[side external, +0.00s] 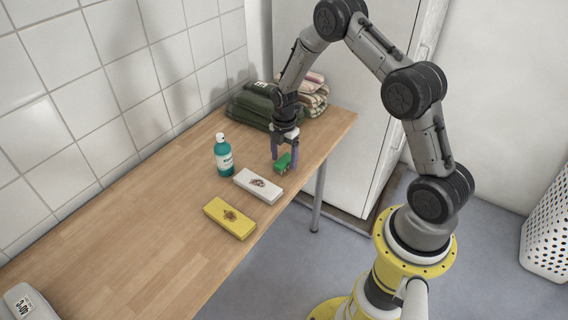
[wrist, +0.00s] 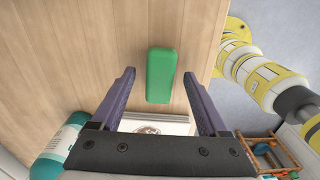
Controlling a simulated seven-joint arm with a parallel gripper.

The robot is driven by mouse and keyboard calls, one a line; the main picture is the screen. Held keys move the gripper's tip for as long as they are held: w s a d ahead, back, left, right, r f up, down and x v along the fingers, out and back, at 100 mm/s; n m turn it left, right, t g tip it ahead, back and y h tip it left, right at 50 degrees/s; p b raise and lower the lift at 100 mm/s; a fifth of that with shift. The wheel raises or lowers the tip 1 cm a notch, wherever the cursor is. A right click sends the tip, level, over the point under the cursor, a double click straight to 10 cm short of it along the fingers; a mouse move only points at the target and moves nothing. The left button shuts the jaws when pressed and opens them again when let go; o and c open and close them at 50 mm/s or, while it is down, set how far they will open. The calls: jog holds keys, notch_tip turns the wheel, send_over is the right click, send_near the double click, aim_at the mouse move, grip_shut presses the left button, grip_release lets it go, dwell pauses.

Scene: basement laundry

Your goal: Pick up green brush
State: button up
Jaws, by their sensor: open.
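The green brush (side external: 283,161) lies on the wooden table close to its front edge. In the side view it is right at my fingertips. In the wrist view the green brush (wrist: 160,75) shows its smooth green top and lies lengthwise between and slightly beyond my fingers. My gripper (side external: 284,157) points down, open and empty. In the wrist view the two purple fingers of my gripper (wrist: 158,72) stand apart on either side of the brush, with a gap on both sides. I cannot tell the exact height of the fingertips above the table.
A white box (side external: 258,186) and a yellow box (side external: 230,218) lie nearer the camera. A teal bottle (side external: 224,157) stands left of the brush. Folded towels (side external: 256,104) are stacked behind my gripper. The table's (side external: 130,225) left part is mostly clear.

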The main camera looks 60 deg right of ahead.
jog(key=shift+f, duration=0.45)
grip_shut()
jog(key=shift+r, duration=0.15)
jog(key=shift+r, duration=0.6)
jog(key=s+a+r, duration=0.2)
jog(key=s+r, duration=0.3)
jog(key=s, duration=0.1)
jog(key=s+a+r, duration=0.2)
jog(key=s+r, duration=0.4)
jog(key=s, duration=0.1)
jog(key=shift+s+a+r, duration=0.15)
jog(key=shift+a+r, duration=0.1)
